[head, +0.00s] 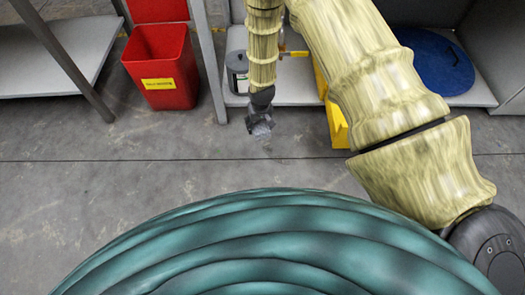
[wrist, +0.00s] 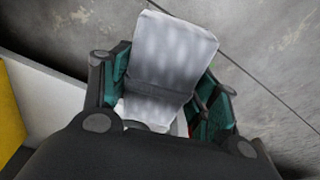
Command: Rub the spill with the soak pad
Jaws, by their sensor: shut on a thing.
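My gripper (wrist: 160,100) is shut on the soak pad (wrist: 165,60), a pale grey block with a darker band across it. In the wrist view the pad sticks out beyond the teal-sided fingers, over grey floor. In the head view my gripper (head: 257,108) points down, with the grey pad (head: 262,128) at its tip, low over or on the floor; I cannot tell whether it touches. I cannot make out the spill clearly in either view; it may be under the pad or too faint against the mottled floor.
A red bin (head: 163,67) with a yellow label stands left of my gripper. A grey canister (head: 238,72) sits on the low shelf behind it. A yellow object (head: 336,122) stands close on the right. A blue disc (head: 436,62) lies at the back right. Open concrete floor (head: 120,185) lies in front.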

